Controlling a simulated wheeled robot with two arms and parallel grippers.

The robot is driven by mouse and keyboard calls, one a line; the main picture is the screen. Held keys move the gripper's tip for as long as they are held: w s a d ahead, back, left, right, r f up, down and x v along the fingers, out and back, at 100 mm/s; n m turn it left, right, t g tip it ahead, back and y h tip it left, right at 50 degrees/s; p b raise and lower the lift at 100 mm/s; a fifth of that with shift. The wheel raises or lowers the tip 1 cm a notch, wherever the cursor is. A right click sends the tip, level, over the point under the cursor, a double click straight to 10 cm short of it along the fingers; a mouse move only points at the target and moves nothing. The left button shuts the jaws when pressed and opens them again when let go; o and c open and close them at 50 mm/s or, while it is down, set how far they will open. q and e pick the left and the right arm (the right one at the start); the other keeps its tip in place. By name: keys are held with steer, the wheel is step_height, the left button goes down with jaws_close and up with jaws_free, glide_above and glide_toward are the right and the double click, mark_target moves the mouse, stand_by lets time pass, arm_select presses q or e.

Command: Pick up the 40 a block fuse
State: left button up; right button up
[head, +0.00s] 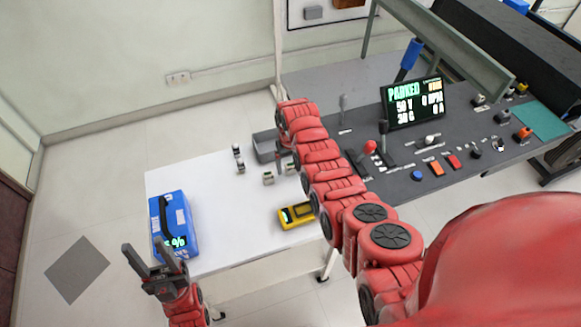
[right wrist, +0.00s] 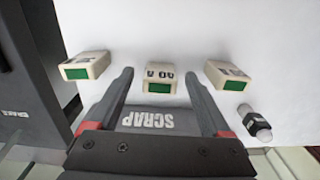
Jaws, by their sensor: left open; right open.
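Three cream block fuses with green faces stand in a row on the white table in the right wrist view. The middle one (right wrist: 160,78) carries upside-down print that looks like 40 A. The left block (right wrist: 86,66) and right block (right wrist: 228,75) have print I cannot read surely. My right gripper (right wrist: 160,73) is open and empty, its fingers on either side of the middle block in the picture; I cannot tell the height gap. In the head view my right arm partly hides this spot. My left gripper (head: 150,257) is open and empty near the blue case (head: 174,224).
A grey bin (right wrist: 145,115) marked SCRAP lies below the fingers in the right wrist view. A black-and-white cylinder (right wrist: 255,124) stands near the right block. A yellow meter (head: 298,214) lies on the white table (head: 225,225). A control console (head: 455,135) stands at right.

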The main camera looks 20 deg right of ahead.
jaws_close()
stand_by(0.4)
steer(key=shift+r, duration=0.1)
